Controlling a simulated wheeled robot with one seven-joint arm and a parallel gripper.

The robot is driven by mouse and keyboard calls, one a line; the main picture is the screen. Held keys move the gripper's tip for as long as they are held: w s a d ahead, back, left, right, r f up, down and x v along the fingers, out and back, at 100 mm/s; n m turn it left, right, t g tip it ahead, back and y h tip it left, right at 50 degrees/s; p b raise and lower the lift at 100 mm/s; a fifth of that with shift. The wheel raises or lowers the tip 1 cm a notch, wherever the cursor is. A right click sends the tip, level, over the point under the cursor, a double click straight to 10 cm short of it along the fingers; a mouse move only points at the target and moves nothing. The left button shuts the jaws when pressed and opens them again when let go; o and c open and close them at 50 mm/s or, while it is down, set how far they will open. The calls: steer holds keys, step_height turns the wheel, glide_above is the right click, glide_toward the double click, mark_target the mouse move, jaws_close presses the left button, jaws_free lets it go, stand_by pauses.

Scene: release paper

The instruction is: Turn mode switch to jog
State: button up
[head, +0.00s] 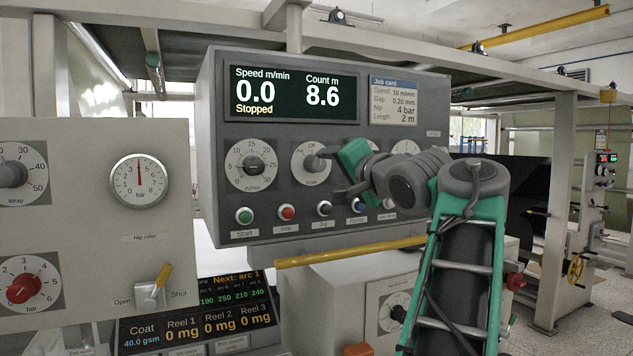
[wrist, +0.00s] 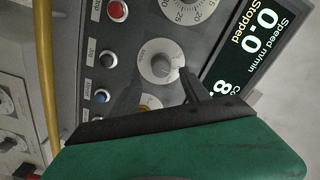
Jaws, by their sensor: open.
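The mode switch, a grey knob on a pale round dial (head: 311,163), is on the control panel to the right of the numbered speed dial. In the wrist view its knob (wrist: 161,66) sits near the middle. The dial's position marks are too small to read. I see no clear contact with the knob.
The panel display (head: 290,90) reads 0.0, Stopped and 8.6. A row of buttons, with a green one (head: 244,215) and a red one (head: 287,212), lies below the dials. A yellow bar (head: 350,252) runs under the panel. A job card (head: 395,100) is at upper right.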

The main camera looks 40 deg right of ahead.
mark_target(320, 165)
steer(key=p+x, duration=0.1)
steer(key=x, duration=0.6)
steer(key=shift+w+p, duration=0.3)
steer(key=shift+w, duration=0.05)
steer(key=shift+c, duration=0.2)
jaws_close()
